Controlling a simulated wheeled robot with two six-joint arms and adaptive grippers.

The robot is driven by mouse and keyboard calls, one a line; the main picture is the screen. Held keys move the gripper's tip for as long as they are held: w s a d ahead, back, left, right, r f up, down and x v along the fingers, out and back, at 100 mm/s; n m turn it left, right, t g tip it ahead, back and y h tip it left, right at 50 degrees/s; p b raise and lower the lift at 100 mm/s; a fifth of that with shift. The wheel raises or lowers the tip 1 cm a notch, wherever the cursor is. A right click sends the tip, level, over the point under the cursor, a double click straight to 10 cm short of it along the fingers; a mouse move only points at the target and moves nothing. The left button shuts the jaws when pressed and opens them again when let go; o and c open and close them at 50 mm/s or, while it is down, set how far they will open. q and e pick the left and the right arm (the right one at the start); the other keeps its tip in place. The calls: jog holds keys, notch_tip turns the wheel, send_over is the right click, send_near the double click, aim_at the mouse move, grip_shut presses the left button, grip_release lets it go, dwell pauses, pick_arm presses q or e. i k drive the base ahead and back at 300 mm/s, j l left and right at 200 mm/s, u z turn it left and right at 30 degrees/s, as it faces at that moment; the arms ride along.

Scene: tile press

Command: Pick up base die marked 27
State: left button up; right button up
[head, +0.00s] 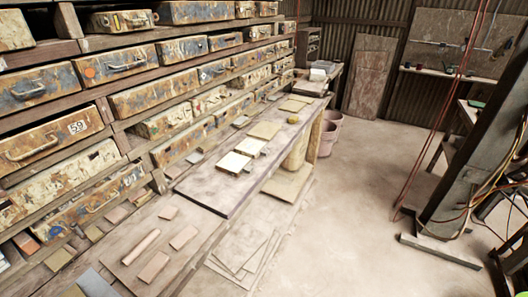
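I see no die on which the mark 27 can be read. Weathered boxes or dies fill the wooden rack on the left. One of them (46,141) has a metal handle and a label that seems to read 59. The other marks are too small to read. Neither of my grippers is in view.
Flat boards (248,245) lie on the floor below. A heavy metal column (470,165) stands at right. The concrete floor (340,225) between is clear.

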aim_at(233, 164)
jog(key=i+l+u, duration=0.1)
jog(key=u, duration=1.1)
jog(key=i+l+u, duration=0.1)
jog(key=l+u, duration=0.4)
jog(key=l, duration=0.3)
jog(key=l+u, duration=0.45)
jog(key=l, duration=0.3)
jog(key=k+l+u, duration=0.2)
jog(key=l+u, duration=0.3)
jog(key=l, duration=0.25)
